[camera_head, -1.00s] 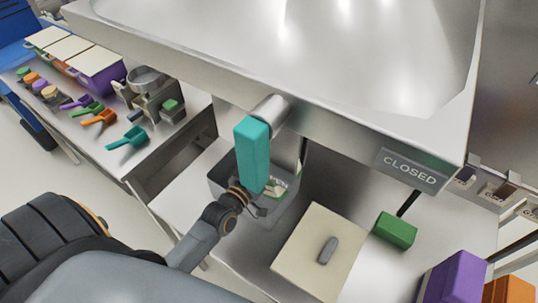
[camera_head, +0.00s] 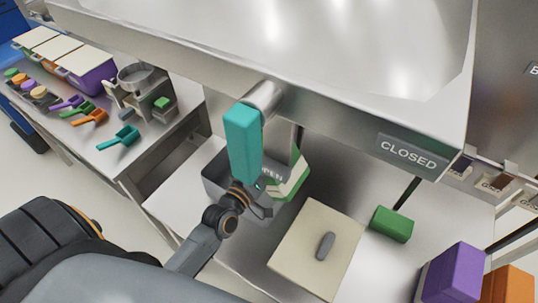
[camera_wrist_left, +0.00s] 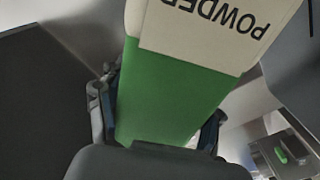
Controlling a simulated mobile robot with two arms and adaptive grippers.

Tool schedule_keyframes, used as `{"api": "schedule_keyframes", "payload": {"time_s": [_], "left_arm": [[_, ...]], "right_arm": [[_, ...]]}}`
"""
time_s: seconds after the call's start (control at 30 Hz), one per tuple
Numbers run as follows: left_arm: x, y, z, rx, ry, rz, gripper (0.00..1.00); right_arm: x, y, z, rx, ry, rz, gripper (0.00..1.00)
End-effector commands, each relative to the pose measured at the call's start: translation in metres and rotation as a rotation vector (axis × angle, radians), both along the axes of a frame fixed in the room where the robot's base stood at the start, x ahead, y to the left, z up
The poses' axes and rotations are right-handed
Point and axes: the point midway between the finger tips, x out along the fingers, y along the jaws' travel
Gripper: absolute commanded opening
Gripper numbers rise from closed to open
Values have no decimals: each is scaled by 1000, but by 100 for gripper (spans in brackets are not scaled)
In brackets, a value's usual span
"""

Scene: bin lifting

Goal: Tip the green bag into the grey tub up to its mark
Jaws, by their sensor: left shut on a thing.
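The green bag (camera_head: 291,182) has a cream label band and shows tilted at the grey tub, partly hidden behind the teal handle and my gripper. My left gripper (camera_head: 254,197) is shut on it. In the left wrist view the bag (camera_wrist_left: 175,95) fills the middle, its POWDER label upside down, with the fingers of my left gripper (camera_wrist_left: 157,108) on both sides. The grey tub (camera_head: 214,174) stands under the steel hopper. Its contents and mark are hidden. The bag's mouth is not clear. My right gripper is not in view.
A teal handle (camera_head: 243,143) hangs from the hopper front (camera_head: 330,130), close above my left gripper. A CLOSED sign (camera_head: 408,152) is on the hopper. A cream lid (camera_head: 317,250), a green block (camera_head: 392,224) and a purple box (camera_head: 452,273) lie to the right. Coloured scoops (camera_head: 119,137) lie on the left table.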

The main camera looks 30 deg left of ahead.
Motion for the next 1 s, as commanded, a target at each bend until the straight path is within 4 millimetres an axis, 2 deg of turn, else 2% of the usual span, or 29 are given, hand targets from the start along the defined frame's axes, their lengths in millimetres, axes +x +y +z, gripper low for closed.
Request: {"api": "schedule_keyframes", "payload": {"time_s": [1.0], "left_arm": [[0, -10, -8, -212, 8, 2, 22]], "right_arm": [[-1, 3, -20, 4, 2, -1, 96]]}}
